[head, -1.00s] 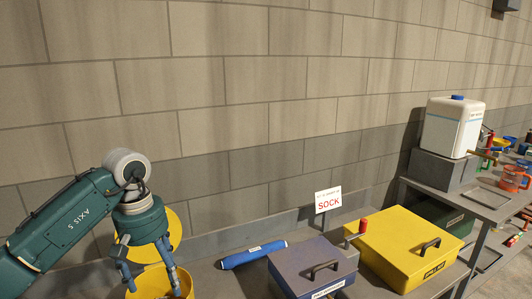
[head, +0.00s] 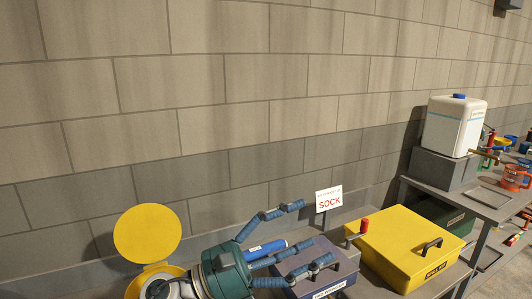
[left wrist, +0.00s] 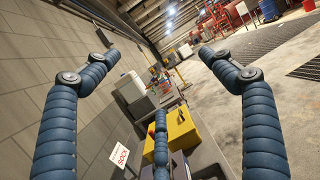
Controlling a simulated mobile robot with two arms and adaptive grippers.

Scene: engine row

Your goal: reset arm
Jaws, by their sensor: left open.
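My left gripper (head: 308,232) is open and empty. In the head view it sits low, with its blue fingers spread and pointing right, in front of the blue cylinder (head: 268,249) and partly over the dark blue-grey box (head: 325,250). In the left wrist view the fingers of the left gripper (left wrist: 158,60) frame the bench row ahead with nothing between them. My right gripper is not in view.
A yellow bin with a raised round lid (head: 148,234) stands at the left, behind my left arm. A yellow box (head: 400,243), a SOCK sign (head: 329,199) and a white jug (head: 453,125) stand along the wall. Open floor (left wrist: 275,60) lies to the right in the wrist view.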

